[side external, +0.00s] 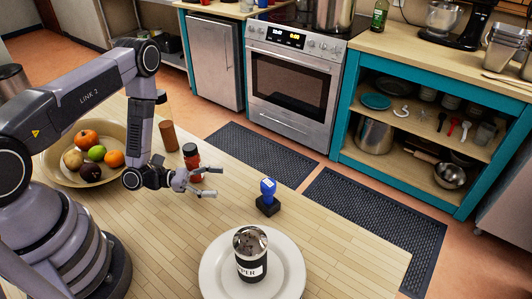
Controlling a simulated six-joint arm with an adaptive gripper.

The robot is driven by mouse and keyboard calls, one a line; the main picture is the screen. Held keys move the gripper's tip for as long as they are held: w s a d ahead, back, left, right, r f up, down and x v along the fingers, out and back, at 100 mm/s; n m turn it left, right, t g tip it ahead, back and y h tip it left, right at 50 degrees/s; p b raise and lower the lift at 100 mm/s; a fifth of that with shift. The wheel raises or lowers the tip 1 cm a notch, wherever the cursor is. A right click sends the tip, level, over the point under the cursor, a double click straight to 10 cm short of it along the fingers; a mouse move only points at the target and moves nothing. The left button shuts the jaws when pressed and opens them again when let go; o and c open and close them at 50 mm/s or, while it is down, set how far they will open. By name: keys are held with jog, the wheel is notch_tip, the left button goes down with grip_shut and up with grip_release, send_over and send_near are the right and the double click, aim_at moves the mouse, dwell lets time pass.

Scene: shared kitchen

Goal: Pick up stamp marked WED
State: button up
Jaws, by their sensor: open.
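A stamp (268,197) with a blue handle and a black base stands upright on the wooden table. A small pale mark shows on its blue handle, but it is too small to read, so I cannot tell if it says WED. My gripper (217,181) is open and empty above the table, left of the stamp and apart from it. Its fingers point right, roughly towards the stamp.
A white plate (215,277) holding a dark pepper canister (252,262) is in front of the stamp. A red bottle with a black cap (191,153) stands right by my gripper. A brown cylinder (167,136) and a fruit bowl (50,172) are farther left.

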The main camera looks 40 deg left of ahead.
send_near(268, 186)
jog(key=w+d, duration=0.3)
jog(key=shift+w+f, duration=0.25)
jog(key=shift+f, duration=0.15)
jog(key=shift+x, duration=2.8)
jog(key=shift+s+d+f, duration=0.1)
jog(key=shift+s, duration=0.05)
grip_shut()
